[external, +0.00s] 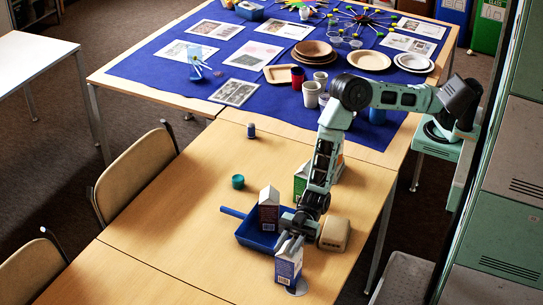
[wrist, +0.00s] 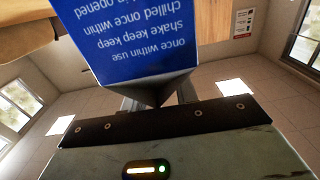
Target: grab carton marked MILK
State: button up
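A blue and white carton (external: 288,267) stands upright at the front of the wooden table. In the wrist view its blue side (wrist: 125,40) shows upside-down small print; I cannot read MILK on it. My gripper (external: 291,240) is at the carton's top, and its fingers (wrist: 160,98) are apart around the gabled end; whether they press on it is unclear. A dark red-brown carton (external: 268,214) stands at the blue dustpan (external: 247,236). A green carton (external: 300,180) is behind, partly hidden by my arm. No marking is readable on these.
A beige block (external: 336,234) lies close to the right of my gripper. A white round piece (external: 299,288) shows at the blue carton's foot. A teal jar (external: 238,182) and small dark bottle (external: 251,131) stand farther back. The table's left part is clear; lockers (external: 512,215) stand right.

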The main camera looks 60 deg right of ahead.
jog(key=shift+a, duration=0.2)
grip_shut()
jog(key=shift+r, duration=0.1)
